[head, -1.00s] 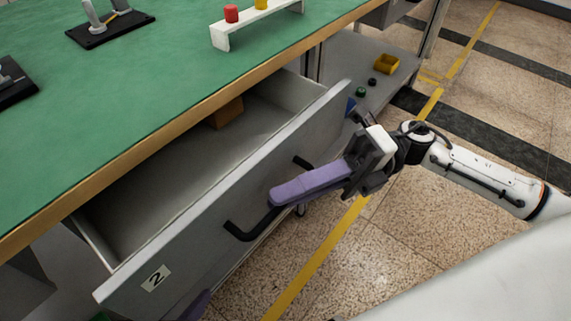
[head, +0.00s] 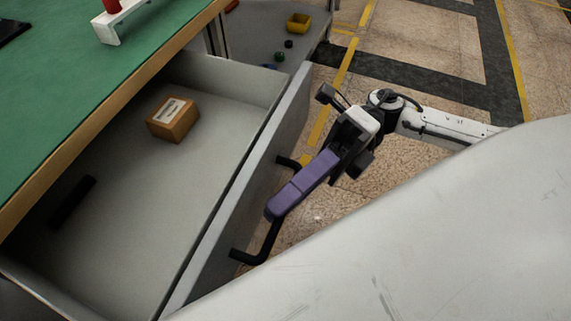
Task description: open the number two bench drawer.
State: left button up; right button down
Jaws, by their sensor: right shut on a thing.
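The bench drawer (head: 225,212) stands well out from under the green bench top, with its inside open to view. The number two label seen earlier on its front is out of view now. Its black bar handle (head: 262,246) is on the front face. My right gripper (head: 277,207) has its purple fingers shut on the handle, hiding the handle's middle. A brown box (head: 172,119) with a pale label and a dark flat object (head: 72,202) lie in the drawer. My left gripper is not in view.
The green bench top (head: 75,85) with a wooden edge is at the upper left, with a white stand (head: 121,22) on it. A grey lower shelf (head: 262,38) holds a yellow bin (head: 298,23). Speckled floor is free at the upper right.

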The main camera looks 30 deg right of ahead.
jog(key=c, duration=1.8)
grip_release()
jog(key=shift+c, duration=0.2)
jog(key=shift+d, duration=0.15)
jog(key=shift+w+d, duration=0.15)
jog(key=shift+d, duration=0.15)
jog(key=v, duration=0.9)
jog(key=shift+d+p, duration=0.25)
jog(key=shift+p, duration=0.15)
